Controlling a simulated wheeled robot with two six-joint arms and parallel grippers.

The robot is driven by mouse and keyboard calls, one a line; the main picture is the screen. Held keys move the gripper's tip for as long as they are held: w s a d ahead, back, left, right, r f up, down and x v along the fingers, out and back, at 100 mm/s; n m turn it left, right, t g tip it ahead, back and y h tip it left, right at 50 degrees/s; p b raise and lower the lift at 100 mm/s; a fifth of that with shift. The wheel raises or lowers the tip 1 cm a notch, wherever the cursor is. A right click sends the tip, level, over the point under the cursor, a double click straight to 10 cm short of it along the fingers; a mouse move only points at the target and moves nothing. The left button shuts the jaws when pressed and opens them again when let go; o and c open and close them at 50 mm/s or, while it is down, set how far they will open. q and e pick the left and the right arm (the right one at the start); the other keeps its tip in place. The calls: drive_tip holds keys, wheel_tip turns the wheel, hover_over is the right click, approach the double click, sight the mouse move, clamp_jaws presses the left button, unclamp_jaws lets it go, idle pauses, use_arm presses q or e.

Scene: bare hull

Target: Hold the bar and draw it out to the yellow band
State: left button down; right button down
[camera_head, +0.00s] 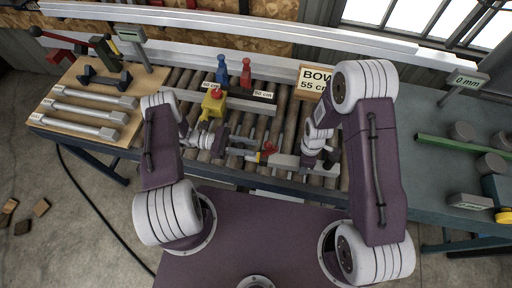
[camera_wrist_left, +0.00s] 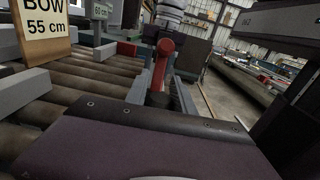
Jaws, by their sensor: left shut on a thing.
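My left gripper (camera_head: 246,144) reaches in from the left and is shut on the bar's left part. In the left wrist view, the red handle (camera_wrist_left: 161,65) rises between the two dark fingers; the exact grip is partly hidden. My right gripper (camera_head: 312,161) is at the bar's right part, and its fingers are too small and covered to read.
A wooden sign reading BOW 55 cm (camera_head: 312,80) stands behind the rollers.

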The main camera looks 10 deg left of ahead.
use_arm(q)
drive_tip(key=c, duration=1.1)
unclamp_jaws()
use_arm(e)
drive_tip(key=shift+d, duration=0.1)
use_arm(q)
drive_tip(key=shift+o, duration=0.2)
drive_tip(key=a, duration=1.2)
use_arm(e)
drive_tip(key=c, duration=0.7)
unclamp_jaws()
drive_tip(key=shift+c, duration=0.2)
drive_tip(key=shift+r, duration=0.1)
